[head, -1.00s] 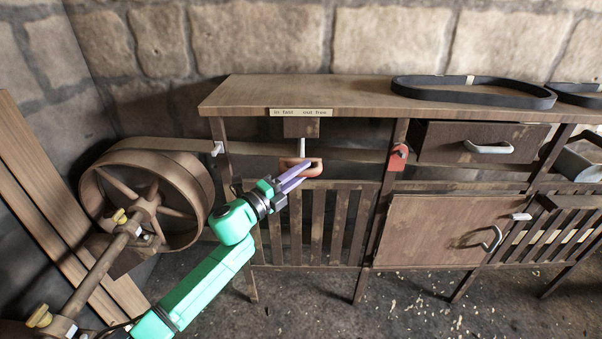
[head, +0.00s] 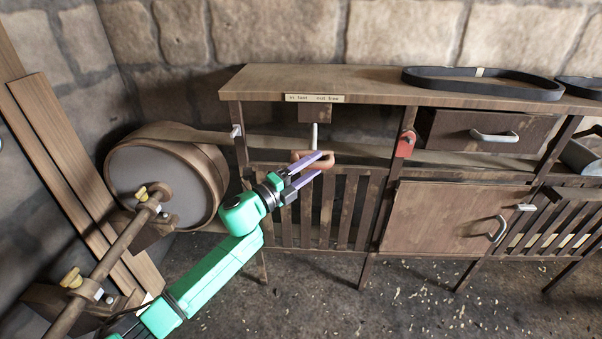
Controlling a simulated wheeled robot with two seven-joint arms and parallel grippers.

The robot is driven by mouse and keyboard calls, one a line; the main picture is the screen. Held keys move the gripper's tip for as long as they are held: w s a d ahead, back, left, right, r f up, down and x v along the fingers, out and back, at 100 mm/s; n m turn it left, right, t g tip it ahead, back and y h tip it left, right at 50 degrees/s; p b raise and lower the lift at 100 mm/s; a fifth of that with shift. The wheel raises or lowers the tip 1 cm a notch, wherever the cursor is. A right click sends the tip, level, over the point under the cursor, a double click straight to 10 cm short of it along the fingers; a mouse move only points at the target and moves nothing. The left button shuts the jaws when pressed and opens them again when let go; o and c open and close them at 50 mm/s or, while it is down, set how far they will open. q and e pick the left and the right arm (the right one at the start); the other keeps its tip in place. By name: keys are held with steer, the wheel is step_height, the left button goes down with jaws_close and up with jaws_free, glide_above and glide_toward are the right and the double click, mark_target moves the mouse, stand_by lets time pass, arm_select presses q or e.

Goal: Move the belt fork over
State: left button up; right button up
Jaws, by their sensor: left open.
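The belt fork is a reddish-brown forked piece (head: 330,160) at the lower end of a white rod (head: 314,136). The rod hangs from a wooden block (head: 315,114) under the bench top, below a label (head: 315,98) with small lettering at each end. The flat belt (head: 275,147) runs behind the fork from the large pulley (head: 155,187) on the left. My left gripper (head: 317,165) is open at the fork, its purple fingers apart. The upper finger overlaps the fork in the picture; I cannot tell whether they touch. My right gripper is not in view.
Slatted guards (head: 345,210) stand below the fork. To the right are a red bracket (head: 406,143), a drawer (head: 480,132) and a cupboard door (head: 450,217). A black belt loop (head: 482,86) lies on the bench top. A shaft (head: 105,250) runs at lower left.

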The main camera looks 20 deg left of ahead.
arm_select(q)
steer(key=b+v, duration=0.2)
steer(key=v, duration=1.2)
steer(key=shift+s+a, duration=0.1)
